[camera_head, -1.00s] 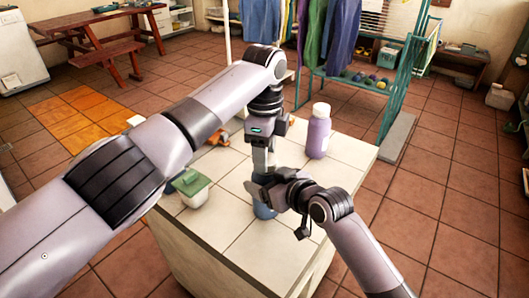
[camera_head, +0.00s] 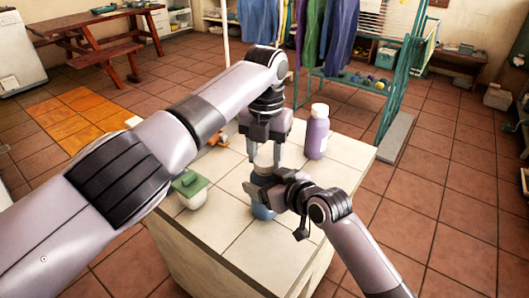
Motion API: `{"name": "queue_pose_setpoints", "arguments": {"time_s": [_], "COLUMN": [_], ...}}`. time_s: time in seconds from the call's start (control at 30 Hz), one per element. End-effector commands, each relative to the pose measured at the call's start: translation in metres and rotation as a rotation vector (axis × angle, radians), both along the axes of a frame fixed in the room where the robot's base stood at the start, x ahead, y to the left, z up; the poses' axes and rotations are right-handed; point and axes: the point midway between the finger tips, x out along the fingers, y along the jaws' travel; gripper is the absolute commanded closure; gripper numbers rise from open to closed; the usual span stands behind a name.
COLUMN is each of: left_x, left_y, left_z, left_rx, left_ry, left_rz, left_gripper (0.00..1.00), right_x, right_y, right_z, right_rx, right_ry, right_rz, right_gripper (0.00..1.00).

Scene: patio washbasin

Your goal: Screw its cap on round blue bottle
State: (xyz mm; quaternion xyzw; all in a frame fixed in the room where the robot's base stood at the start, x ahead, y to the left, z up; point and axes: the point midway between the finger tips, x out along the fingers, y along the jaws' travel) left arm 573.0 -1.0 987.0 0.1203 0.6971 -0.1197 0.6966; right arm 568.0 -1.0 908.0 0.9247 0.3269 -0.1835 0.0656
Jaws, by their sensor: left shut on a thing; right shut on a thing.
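The round blue bottle (camera_head: 262,211) stands upright on the tiled counter top, its lower part showing below my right gripper. My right gripper (camera_head: 262,186) comes in from the right and is shut on the bottle's upper part, hiding much of it. A pale cap (camera_head: 264,160) sits at the top of the bottle. My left gripper (camera_head: 265,154) points straight down from above, its two fingers shut on the cap from either side. Whether the cap's threads are engaged is hidden.
A purple bottle with a white cap (camera_head: 316,134) stands right of my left gripper. A white container with a green top (camera_head: 190,188) stands on the left of the counter (camera_head: 232,216). A small orange thing (camera_head: 218,139) lies partly hidden behind my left arm. The front counter is clear.

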Motion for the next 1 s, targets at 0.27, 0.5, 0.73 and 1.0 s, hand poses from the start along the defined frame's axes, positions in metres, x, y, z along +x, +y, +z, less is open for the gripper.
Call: {"name": "queue_pose_setpoints", "arguments": {"time_s": [0.27,0.5,0.73,1.0], "left_x": [-0.0010,-0.0013,-0.0016,-0.0022], "left_y": [-0.0012,-0.0015,-0.0020,-0.0036], "left_z": [0.0011,0.0010,0.0007,0.0037], "left_rx": [-0.001,-0.003,-0.004,-0.007], "left_ry": [0.003,0.003,0.004,0.005], "left_rz": [-0.164,-0.166,-0.165,-0.167], "left_gripper": [0.79,0.79,0.26,0.26], "right_x": [0.0003,0.0003,0.0003,0.0000], "right_y": [-0.0009,-0.0010,-0.0008,-0.0001], "right_z": [-0.0015,-0.0016,-0.0015,-0.0013], "right_rx": [-0.002,-0.002,-0.003,-0.003], "right_ry": [0.003,0.003,0.003,0.003], "right_rz": [-0.002,-0.002,-0.001,0.000], "right_gripper": [1.00,1.00,1.00,1.00]}}
